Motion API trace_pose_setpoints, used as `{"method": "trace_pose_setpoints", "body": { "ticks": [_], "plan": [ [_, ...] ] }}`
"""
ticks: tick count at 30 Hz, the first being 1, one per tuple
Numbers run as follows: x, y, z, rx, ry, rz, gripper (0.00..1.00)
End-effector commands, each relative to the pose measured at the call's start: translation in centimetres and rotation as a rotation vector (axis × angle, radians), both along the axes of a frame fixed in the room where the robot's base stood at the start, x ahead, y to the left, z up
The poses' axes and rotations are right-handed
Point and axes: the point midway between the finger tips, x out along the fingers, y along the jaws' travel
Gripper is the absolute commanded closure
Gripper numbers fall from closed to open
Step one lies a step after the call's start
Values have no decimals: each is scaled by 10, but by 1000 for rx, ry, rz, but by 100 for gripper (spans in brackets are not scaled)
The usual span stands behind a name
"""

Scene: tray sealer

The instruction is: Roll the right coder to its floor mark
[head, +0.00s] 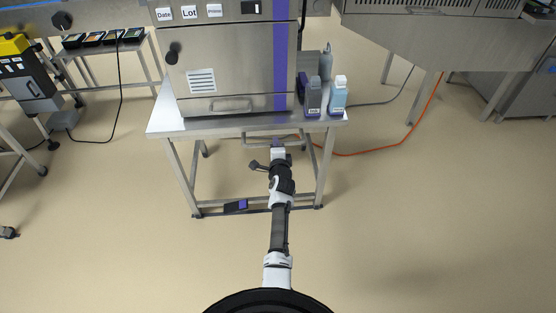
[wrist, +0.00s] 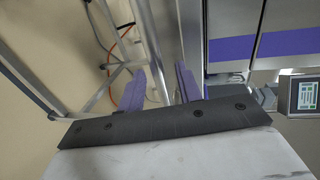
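No coder labelled as the right one and no floor mark can be made out. A yellow and black unit (head: 28,84), possibly a coder, stands at the far left edge of the head view, partly cut off, away from my gripper. My gripper (head: 277,144) reaches forward, low, at the front of the steel table under the middle machine, near a horizontal bar. In the wrist view my gripper (wrist: 160,88) has its two purple fingers apart. Steel frame bars show beyond and between them; I see no contact.
A steel machine (head: 228,65) with a purple stripe sits on a steel table (head: 160,124) ahead, with bottles (head: 338,97) at its right. An orange cable (head: 385,147) lies on the floor at right. Foreground floor is clear.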

Motion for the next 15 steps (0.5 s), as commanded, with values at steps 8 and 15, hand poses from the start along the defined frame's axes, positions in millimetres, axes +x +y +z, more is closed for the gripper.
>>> {"method": "trace_pose_setpoints", "body": {
  "ticks": [8, 15],
  "plan": [
    [-57, 1, 12, -2, 0, 1, 65],
    [-92, 0, 19, -2, -2, 0, 65]
  ]
}}
